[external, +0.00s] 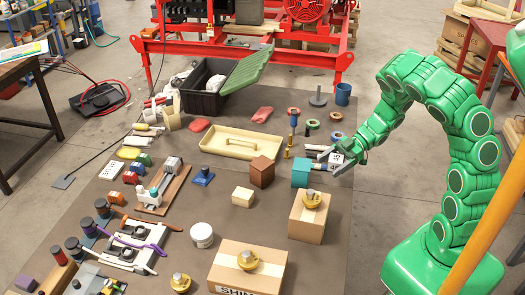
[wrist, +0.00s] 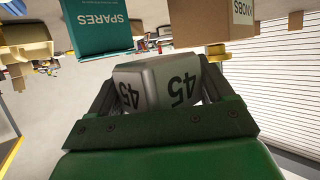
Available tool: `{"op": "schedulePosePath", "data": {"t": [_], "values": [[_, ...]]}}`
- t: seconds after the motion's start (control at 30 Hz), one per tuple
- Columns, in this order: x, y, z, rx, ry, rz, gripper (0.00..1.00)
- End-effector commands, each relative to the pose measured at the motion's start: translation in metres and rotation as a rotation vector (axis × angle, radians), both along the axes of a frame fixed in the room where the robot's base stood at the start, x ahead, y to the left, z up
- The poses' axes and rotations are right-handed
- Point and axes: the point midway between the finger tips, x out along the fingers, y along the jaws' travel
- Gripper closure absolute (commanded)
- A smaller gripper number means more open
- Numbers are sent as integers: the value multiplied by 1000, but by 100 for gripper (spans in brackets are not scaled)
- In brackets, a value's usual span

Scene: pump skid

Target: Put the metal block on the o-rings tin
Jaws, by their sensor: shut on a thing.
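My gripper (external: 340,162) is shut on a silver-grey block (wrist: 155,80) marked 45, which looks like the metal block. In the external view the block (external: 336,158) shows small and pale at the gripper's tip, at the right of the mat, just right of the teal box. A white round tin with a lid (external: 202,235) stands at the lower middle of the mat, well left of and nearer than my gripper. Its label is too small to read, so I cannot tell for certain that it is the o-rings tin. Its top looks bare.
The teal SPARES box (wrist: 97,30) and a brown carton (wrist: 212,22) rise near my gripper. Another carton (external: 240,275) with a brass-coloured piece on top stands beside the tin. A tan block (external: 243,196) and a red-brown block (external: 261,172) stand between gripper and tin.

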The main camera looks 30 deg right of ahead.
Motion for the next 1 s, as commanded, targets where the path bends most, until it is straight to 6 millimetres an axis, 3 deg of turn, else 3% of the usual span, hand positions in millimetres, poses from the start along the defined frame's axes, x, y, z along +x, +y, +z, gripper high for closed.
{"op": "schedulePosePath", "data": {"t": [0.27,0.6,1.0], "values": [[8,30,2,1,-1,16,64],[20,97,10,2,-1,36,64],[19,182,25,3,-2,51,64]]}}
